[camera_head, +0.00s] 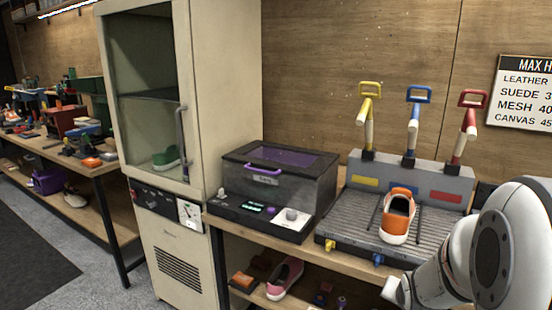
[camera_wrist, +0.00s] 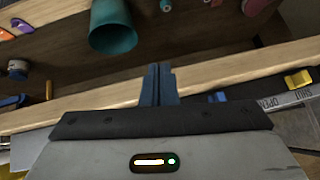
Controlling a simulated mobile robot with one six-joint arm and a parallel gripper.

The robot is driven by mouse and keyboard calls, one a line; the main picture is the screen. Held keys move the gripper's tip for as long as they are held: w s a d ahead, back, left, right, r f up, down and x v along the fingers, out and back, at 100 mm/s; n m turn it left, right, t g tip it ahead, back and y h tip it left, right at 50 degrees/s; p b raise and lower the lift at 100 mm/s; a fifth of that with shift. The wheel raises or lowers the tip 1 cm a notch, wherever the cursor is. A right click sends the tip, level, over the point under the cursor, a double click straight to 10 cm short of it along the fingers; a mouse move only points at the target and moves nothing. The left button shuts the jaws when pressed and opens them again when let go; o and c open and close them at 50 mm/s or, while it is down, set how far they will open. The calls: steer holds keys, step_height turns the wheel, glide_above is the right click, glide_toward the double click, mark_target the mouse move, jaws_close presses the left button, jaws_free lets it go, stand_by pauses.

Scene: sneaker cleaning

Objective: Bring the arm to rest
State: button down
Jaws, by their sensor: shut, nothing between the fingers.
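My gripper (camera_wrist: 158,72) shows in the wrist view with its two dark fingers together and nothing between them. Its fingertips are in front of the light wooden edge (camera_wrist: 235,76) of a bench; I cannot tell whether they touch it. In the head view my white arm (camera_head: 490,245) fills the lower right, beside the washing station, and the fingers are out of sight there.
An orange sneaker (camera_head: 397,216) stands on the grey ribbed tray (camera_head: 350,232) below yellow, blue and red handles. A dark lidded box (camera_head: 273,190) is left of it, then a tall cream cabinet (camera_head: 228,85). A teal cup (camera_wrist: 112,28) lies on the lower shelf.

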steer(key=s+a+r+n+g+y+p, duration=0.3)
steer(key=s+a+r+n+p, duration=0.4)
steer(key=s+a+r, duration=0.9)
steer(key=shift+r+g+p, duration=0.7)
steer(key=shift+r+g, duration=0.1)
steer(key=shift+r, duration=0.15)
